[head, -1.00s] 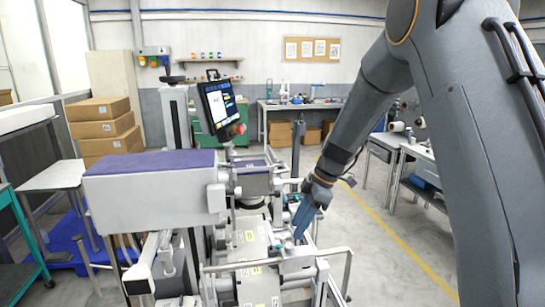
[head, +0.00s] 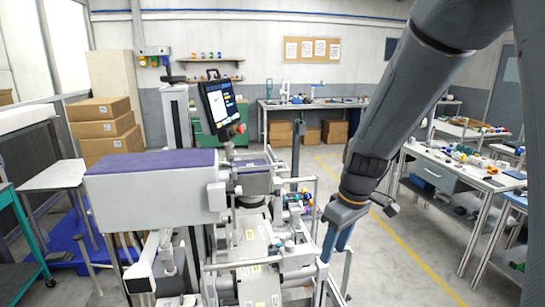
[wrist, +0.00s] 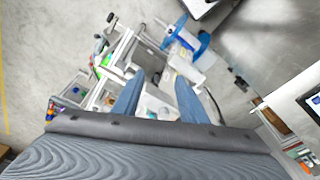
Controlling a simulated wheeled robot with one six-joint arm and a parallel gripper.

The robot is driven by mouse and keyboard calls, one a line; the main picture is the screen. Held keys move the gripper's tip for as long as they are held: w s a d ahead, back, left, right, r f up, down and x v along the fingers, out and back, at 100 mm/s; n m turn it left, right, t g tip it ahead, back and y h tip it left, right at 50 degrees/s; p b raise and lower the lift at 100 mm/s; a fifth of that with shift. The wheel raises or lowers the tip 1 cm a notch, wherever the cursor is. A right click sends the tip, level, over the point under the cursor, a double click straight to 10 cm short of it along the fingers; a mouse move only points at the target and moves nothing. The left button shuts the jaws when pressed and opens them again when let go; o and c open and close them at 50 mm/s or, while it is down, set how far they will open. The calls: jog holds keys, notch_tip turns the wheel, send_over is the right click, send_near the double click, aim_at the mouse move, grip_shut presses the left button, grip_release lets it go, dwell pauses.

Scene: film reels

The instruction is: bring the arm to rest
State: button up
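My gripper (head: 338,240) hangs pointing down at the right side of the machine (head: 150,195) in the head view, its blue fingers partly cut off from clear sight by the machine's frame. In the wrist view my gripper (wrist: 158,90) has its two blue fingers spread apart, with nothing held between them. Machine parts and floor show beyond the fingertips. My arm (head: 400,100) comes down from the upper right and is bent at the wrist.
The machine carries a tilted screen (head: 221,108) and metal rails (head: 255,265). A blue round part (wrist: 188,40) shows beyond the fingers. A workbench (head: 445,170) with small items stands at right. Cardboard boxes (head: 103,128) are stacked at left. Open floor (head: 400,250) lies between machine and workbench.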

jog(key=s+d+m+t+h, duration=0.15)
jog(key=s+d+m, duration=0.25)
jog(key=s+m, duration=0.55)
notch_tip(320, 180, down, 11)
jog(key=s+n+g+b, duration=0.1)
jog(key=b, duration=0.9)
jog(key=shift+f, duration=0.2)
jog(key=shift+n, duration=0.25)
jog(key=shift+c, duration=1)
jog(key=shift+a, duration=0.15)
